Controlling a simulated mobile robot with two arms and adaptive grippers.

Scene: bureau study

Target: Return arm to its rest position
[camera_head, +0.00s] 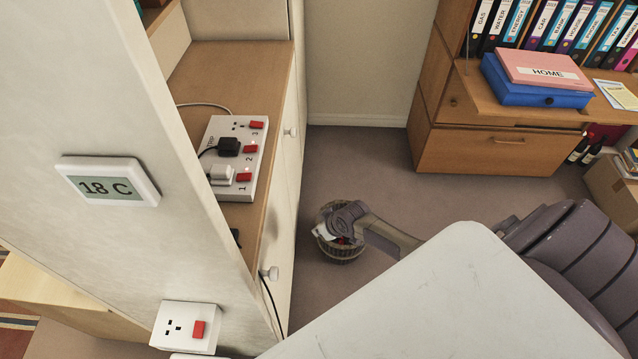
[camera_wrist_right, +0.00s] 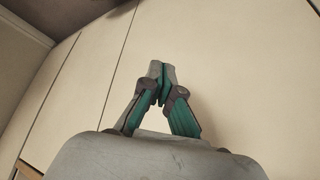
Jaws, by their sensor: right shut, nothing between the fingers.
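My right gripper (camera_wrist_right: 162,78) shows in the right wrist view, with teal and dark grey fingers. Its fingertips are together and nothing is between them. Plain cream panels (camera_wrist_right: 225,60) lie beyond the fingers; I cannot tell how far off they are. In the head view I cannot make out the fingers of either gripper. My left gripper is not in view.
In the head view, a power strip (camera_head: 233,158) lies on the wooden counter (camera_head: 215,80) at left. A waste basket (camera_head: 341,252) stands on the floor beside a purple-grey chair (camera_head: 575,240). A wooden bureau (camera_head: 495,150) stands at the back right. Carpet (camera_head: 350,155) is clear between counter and bureau.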

